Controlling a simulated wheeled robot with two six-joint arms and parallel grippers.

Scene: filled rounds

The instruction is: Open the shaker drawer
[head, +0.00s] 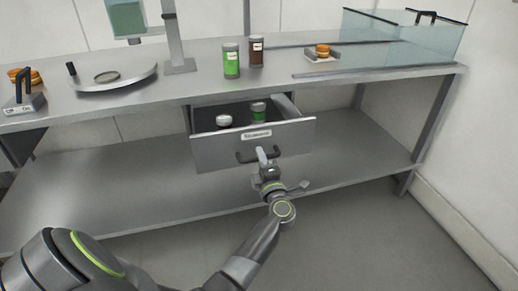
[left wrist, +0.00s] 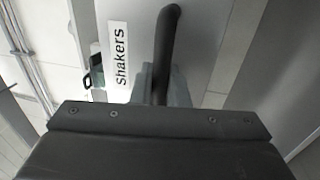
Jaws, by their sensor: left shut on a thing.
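The shaker drawer (head: 217,151) hangs under the table's middle and stands open, pulled out toward me. Its label (left wrist: 119,56) reads "Shakers" in the left wrist view. Inside it are a white-topped shaker (head: 224,121) and a green shaker (head: 258,112). My left gripper (head: 264,156) is at the drawer front and shut on the dark drawer handle (head: 244,157), which also shows in the left wrist view (left wrist: 167,45). My right gripper is not in view.
A green jar (head: 231,61) and a brown jar (head: 256,51) stand on the steel table above the drawer. A small tray (head: 311,58) holds a round bun-like item, beside a glass case (head: 400,40). A lower shelf (head: 120,195) is bare. Floor in front is free.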

